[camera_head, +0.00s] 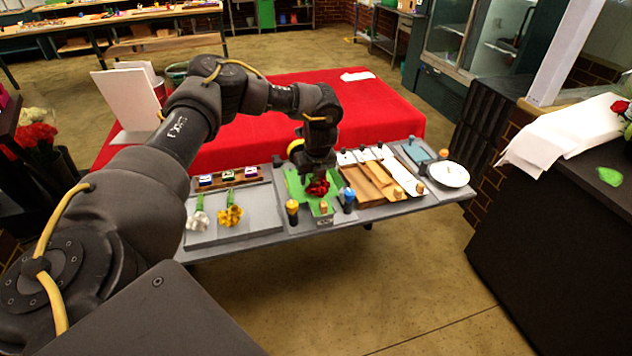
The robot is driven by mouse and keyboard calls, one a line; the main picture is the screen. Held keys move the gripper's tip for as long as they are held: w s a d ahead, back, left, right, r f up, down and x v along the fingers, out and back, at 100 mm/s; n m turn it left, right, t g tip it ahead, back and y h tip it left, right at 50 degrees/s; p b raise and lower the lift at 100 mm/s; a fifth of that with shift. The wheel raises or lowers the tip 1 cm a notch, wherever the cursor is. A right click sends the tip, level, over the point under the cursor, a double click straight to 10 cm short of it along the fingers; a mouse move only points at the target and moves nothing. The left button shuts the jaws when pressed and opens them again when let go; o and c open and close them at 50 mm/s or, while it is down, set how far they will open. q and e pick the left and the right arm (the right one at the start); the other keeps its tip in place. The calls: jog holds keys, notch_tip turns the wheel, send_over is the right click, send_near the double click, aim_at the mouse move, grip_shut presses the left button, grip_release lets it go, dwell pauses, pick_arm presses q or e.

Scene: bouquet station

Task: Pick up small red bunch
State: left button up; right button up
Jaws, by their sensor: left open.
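The small red bunch (318,187) lies on a green mat (296,184) in the middle of the grey work table. My left gripper (317,175) points down right over the red bunch and is open. The gripper hides the upper part of the bunch, and I cannot tell whether the fingers touch it. My right gripper is not in view.
A white bunch (198,216) and a yellow bunch (230,211) lie on a grey tray to the left. Small bottles (292,211) stand at the table's front edge. Wooden trays (366,185) and a white plate (449,174) are to the right. A red-covered table (385,113) stands behind.

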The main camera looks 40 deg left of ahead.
pick_arm(q)
grip_shut()
jog(key=shift+r, duration=0.15)
dwell(0.4)
jog(key=shift+r, duration=0.25)
notch_tip(320, 180, up, 2)
jog(key=shift+b, duration=0.35)
jog(key=s+d+r, duration=0.1)
jog(key=r, duration=0.1)
jog(key=s+r, duration=0.2)
jog(key=s+d+r, duration=0.1)
jog(key=r, duration=0.2)
jog(key=shift+s+d, duration=0.35)
jog(key=shift+s, duration=0.05)
jog(key=s+d+r+b, duration=0.1)
jog(key=s+d+r, duration=0.2)
jog(key=s, duration=0.4)
jog(key=shift+s+d+r, duration=0.15)
jog(key=shift+s+d, duration=0.1)
jog(key=shift+d, duration=0.4)
